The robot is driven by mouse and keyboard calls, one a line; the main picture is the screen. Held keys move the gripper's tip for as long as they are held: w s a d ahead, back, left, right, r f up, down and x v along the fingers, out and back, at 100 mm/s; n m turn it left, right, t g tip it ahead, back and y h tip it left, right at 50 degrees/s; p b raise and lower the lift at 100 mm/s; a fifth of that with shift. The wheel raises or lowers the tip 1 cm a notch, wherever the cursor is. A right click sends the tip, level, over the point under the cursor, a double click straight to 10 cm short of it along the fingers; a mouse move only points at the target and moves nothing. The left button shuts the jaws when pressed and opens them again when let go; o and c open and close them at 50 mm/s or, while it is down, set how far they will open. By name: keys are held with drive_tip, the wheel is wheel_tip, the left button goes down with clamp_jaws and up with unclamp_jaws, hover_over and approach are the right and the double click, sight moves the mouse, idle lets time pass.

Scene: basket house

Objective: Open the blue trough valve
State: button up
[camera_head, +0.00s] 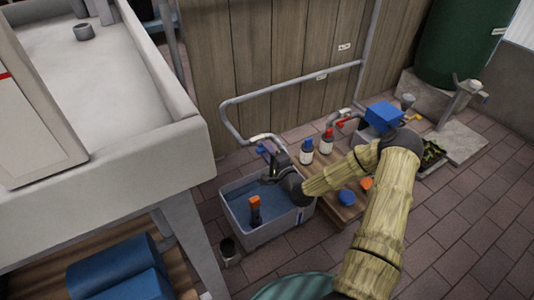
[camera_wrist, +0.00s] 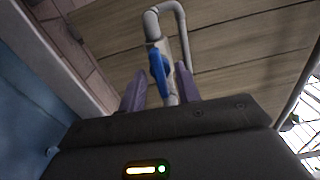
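The blue trough valve's handle (camera_head: 261,148) sits on a grey pipe above a grey tub (camera_head: 270,236) with a blue inside. In the wrist view the blue handle (camera_wrist: 158,65) shows close up, running along the pipe, just ahead of my fingers. My gripper (camera_wrist: 161,88) is open, with one purple finger on each side of the pipe and handle. No clear contact with the handle shows. In the head view my gripper (camera_head: 276,160) is beside the valve, above the tub, and partly hidden by my wrist.
A bottle with an orange top (camera_head: 255,211) stands in the tub. A low wooden board (camera_head: 337,205) right of the tub holds two bottles. A red valve handle (camera_head: 346,121) is farther right. A large pale basin (camera_head: 110,150) fills the left; a wooden wall stands behind.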

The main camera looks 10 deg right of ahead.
drive_tip(key=c, duration=0.7)
drive_tip(key=shift+o, duration=0.2)
drive_tip(key=shift+r+p, duration=0.1)
drive_tip(key=shift+p, duration=0.4)
drive_tip(key=shift+n, duration=0.4)
drive_tip(key=o, duration=0.7)
